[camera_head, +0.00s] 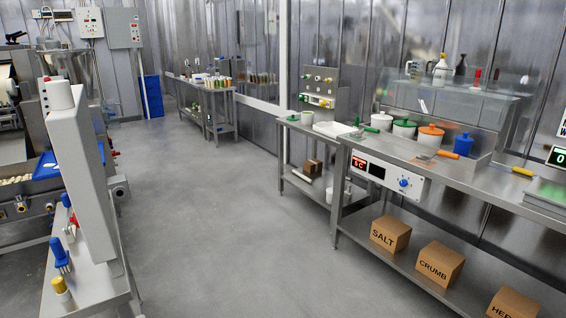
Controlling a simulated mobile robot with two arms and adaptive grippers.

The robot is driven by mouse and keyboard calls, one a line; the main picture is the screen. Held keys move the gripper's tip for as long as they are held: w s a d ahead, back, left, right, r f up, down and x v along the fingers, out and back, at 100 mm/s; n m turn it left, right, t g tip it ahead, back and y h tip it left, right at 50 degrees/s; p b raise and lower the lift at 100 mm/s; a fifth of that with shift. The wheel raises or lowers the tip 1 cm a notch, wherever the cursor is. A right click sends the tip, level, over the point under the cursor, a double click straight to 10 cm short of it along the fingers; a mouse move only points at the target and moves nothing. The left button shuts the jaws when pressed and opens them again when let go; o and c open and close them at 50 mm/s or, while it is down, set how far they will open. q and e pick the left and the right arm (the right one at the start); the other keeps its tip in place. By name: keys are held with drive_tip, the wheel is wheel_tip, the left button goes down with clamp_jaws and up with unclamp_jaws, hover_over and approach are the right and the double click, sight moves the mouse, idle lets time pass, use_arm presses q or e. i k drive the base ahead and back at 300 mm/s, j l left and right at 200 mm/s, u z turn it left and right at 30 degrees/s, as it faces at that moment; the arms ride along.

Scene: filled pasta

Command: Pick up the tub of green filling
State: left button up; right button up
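Several small tubs stand in a row on the steel bench on the right. At this size I cannot tell whether the green is filling or a lid, or which of the two is the tub of green filling. Neither of my grippers is in view.
The steel bench (349,139) carries a control box (389,180) on its front. Cardboard boxes, including the salt box (390,234) and crumb box (439,265), sit on its lower shelf. Machinery (85,150) stands at the left. The grey floor (215,220) between is clear.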

sight(307, 118)
drive_tip(key=i, duration=2.4)
